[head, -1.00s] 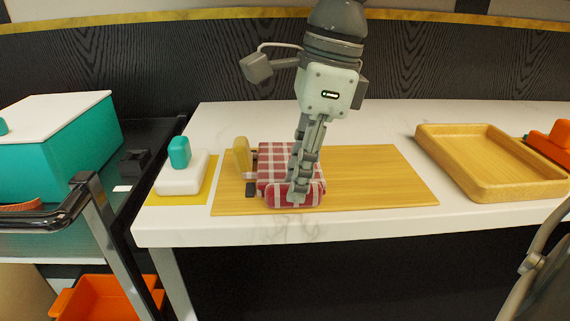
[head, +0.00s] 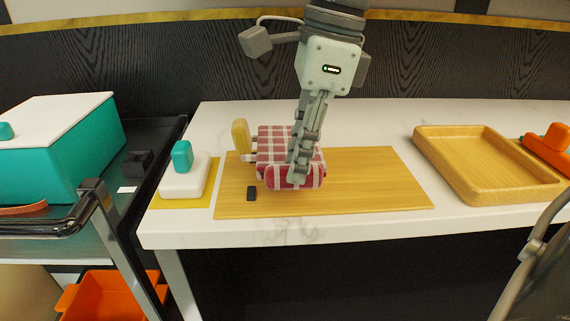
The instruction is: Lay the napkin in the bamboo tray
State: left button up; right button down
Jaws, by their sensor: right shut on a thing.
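The red and white checked napkin (head: 275,146) is a folded, rounded bundle at the middle of the counter. My right gripper (head: 300,176) reaches down from above and is shut on its right part. The napkin is held a little above a flat wooden board (head: 380,185). A yellow piece (head: 240,138) sticks up at the napkin's left side and seems joined to it. The bamboo tray (head: 470,192), shallow with a raised rim, lies empty to the right of the board. My left gripper is not in view.
A small black block (head: 251,193) lies on the board. A white dish with a teal knob (head: 183,178) stands on a yellow mat at left. An orange object (head: 550,147) is behind the tray's right end. A cart with a teal box (head: 60,150) stands left of the counter.

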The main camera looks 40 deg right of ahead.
jog(key=shift+r+p, duration=0.85)
jog(key=shift+r, duration=0.6)
